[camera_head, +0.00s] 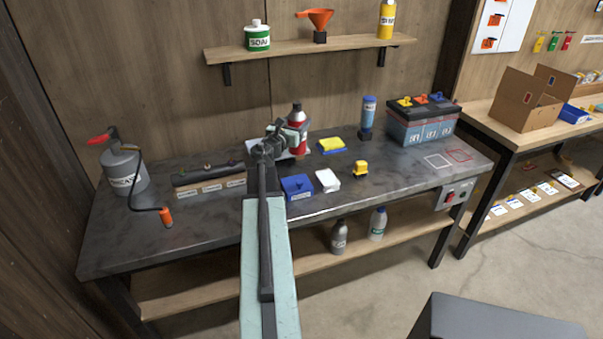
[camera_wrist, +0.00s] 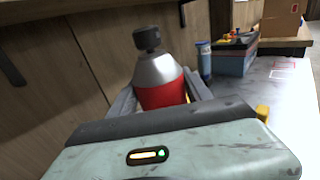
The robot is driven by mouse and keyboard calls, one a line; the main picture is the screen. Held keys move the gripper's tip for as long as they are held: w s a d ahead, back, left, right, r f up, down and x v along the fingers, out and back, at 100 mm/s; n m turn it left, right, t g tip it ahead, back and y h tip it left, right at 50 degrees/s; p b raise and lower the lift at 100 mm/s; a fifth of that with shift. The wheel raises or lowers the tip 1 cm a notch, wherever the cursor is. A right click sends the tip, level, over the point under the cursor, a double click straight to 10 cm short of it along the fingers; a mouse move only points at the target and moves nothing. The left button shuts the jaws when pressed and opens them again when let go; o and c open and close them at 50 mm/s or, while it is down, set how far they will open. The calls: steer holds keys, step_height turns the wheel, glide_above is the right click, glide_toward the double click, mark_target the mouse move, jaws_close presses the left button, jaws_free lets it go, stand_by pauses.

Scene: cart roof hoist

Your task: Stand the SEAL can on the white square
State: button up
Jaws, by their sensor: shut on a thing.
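A red can with a silver shoulder and dark cap (camera_head: 298,128) is between the jaws of my gripper (camera_head: 284,137), over the back middle of the workbench. In the wrist view the can (camera_wrist: 162,94) is upright or nearly so, with my gripper's fingers (camera_wrist: 160,98) on both sides. Its lower part is hidden by my gripper, and I cannot read its label or tell whether its base touches the bench. The white square (camera_head: 438,161) is an outline on the right of the bench, empty; it also shows in the wrist view (camera_wrist: 283,75).
A red outline (camera_head: 459,156) adjoins the white square. A battery (camera_head: 421,125) stands behind them, with a blue-capped canister (camera_head: 368,113) to its left. A yellow block (camera_head: 361,168), white pad (camera_head: 328,180) and blue box (camera_head: 297,187) lie along the bench's front middle.

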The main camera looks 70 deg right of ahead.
step_height(320, 180, down, 10)
steer(key=b, duration=1)
steer(key=shift+f, duration=0.2)
steer(key=shift+r, duration=0.25)
steer(key=shift+f, duration=0.2)
steer(key=o, duration=1.7)
steer(key=shift+o, duration=0.2)
steer(key=shift+r, duration=0.1)
